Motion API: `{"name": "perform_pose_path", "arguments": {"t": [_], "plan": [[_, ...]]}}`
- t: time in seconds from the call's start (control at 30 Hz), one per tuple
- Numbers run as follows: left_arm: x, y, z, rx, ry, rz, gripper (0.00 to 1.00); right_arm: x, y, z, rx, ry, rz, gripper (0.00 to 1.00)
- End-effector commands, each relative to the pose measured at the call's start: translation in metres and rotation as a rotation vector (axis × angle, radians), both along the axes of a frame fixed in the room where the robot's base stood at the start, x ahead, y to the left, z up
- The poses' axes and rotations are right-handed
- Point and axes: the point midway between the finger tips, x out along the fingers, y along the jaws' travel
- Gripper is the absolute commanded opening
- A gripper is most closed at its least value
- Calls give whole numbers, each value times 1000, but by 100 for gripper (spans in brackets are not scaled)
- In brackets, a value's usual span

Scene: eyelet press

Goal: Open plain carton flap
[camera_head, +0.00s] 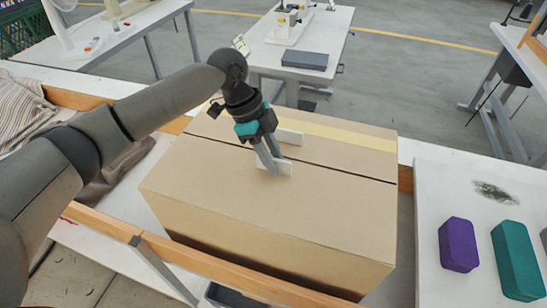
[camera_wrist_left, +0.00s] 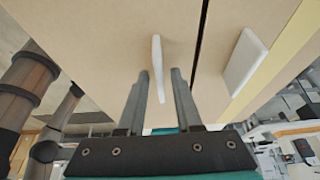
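A closed brown carton (camera_head: 275,245) sits in front of me. Its plain near flap (camera_head: 210,170) lies flat and carries a white upright tab (camera_head: 285,168). A narrow dark gap separates it from the far flap (camera_head: 345,152), which has a yellow stripe and its own white tab (camera_head: 290,136). My left gripper (camera_head: 268,168) reaches down to the plain flap's tab. In the left wrist view the two fingers (camera_wrist_left: 160,74) stand on either side of this tab (camera_wrist_left: 157,60), with a visible space at each side. My right gripper is not in view.
A wooden rail (camera_head: 200,255) runs along the carton's near side. A white table at the right (camera_head: 430,220) holds a purple block (camera_head: 458,244) and a teal block (camera_head: 517,260). Striped cloth (camera_head: 22,105) lies at the left. A table with a machine (camera_head: 290,25) stands behind.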

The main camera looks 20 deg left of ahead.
Motion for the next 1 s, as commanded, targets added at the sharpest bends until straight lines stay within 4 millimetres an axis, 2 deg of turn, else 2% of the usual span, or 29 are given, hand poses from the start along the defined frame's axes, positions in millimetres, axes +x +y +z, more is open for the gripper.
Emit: {"name": "perform_pose_path", "arguments": {"t": [0.03,0.27,1.0], "plan": [[0,0,0,0,0,0,26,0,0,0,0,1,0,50],[0,0,0,0,0,0,1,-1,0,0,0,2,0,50],[0,1,0,1,1,0,0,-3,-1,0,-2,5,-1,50]]}}
